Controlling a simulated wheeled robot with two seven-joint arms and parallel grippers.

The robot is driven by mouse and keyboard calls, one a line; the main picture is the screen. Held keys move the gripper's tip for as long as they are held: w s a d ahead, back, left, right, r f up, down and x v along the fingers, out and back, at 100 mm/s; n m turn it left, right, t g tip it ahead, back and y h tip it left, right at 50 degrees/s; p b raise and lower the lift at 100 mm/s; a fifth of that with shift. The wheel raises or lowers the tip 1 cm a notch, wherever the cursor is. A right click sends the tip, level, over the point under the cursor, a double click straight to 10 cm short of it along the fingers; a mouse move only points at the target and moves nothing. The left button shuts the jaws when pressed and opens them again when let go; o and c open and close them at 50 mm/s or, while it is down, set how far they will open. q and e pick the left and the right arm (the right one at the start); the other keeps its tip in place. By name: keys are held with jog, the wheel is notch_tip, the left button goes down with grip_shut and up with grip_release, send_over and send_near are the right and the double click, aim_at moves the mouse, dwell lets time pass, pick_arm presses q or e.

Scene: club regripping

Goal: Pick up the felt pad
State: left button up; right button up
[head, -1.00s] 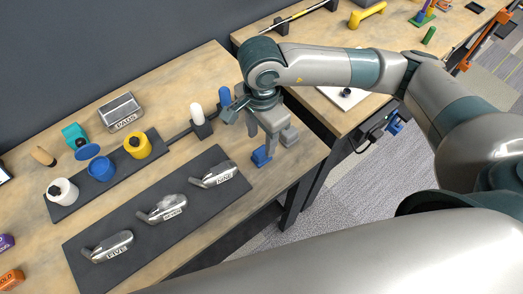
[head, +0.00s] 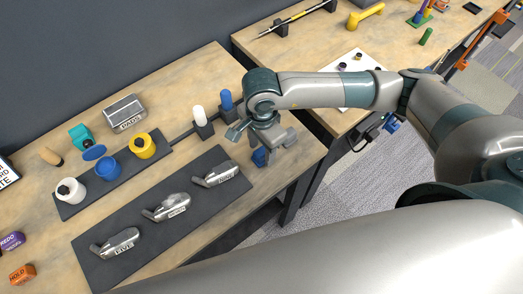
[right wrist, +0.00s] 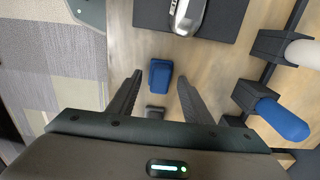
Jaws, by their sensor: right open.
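A small blue block, seemingly the felt pad (head: 260,157), lies on the bare wood near the table's right edge. In the right wrist view the blue pad (right wrist: 160,74) lies between the lines of the two dark fingers. My right gripper (head: 264,148) points down over it in the head view and partly hides it. In the right wrist view the right gripper (right wrist: 158,80) is open, with a gap on each side of the pad. I see no contact. A small dark block (right wrist: 156,113) shows nearer the palm. My left gripper is not in view.
A dark mat (head: 190,205) with three metal club heads lies left of the pad. White (head: 199,115) and blue (head: 226,99) rounded pegs stand in dark holders behind. A metal box (head: 125,112) and several pots stand farther left. The table edge is close on the right.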

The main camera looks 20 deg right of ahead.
jog(key=shift+f, duration=0.35)
jog(key=shift+c, duration=0.6)
jog(key=c, duration=1)
jog(key=shift+r, duration=0.15)
jog(key=shift+r+b, duration=0.5)
jog(key=shift+b, duration=0.1)
notch_tip(320, 180, up, 2)
jog(key=shift+w+r+b, duration=0.1)
jog(key=shift+b, duration=0.7)
jog(key=s+d+r+p, duration=0.2)
jog(key=s, duration=0.1)
jog(key=s+d+r+p, duration=0.1)
jog(key=s+r+p, duration=0.2)
jog(key=s, duration=0.1)
jog(key=s+d+r+p, duration=0.2)
jog(key=s+p, duration=0.1)
jog(key=shift+s+d+r, duration=0.15)
jog(key=shift+d+r, duration=0.2)
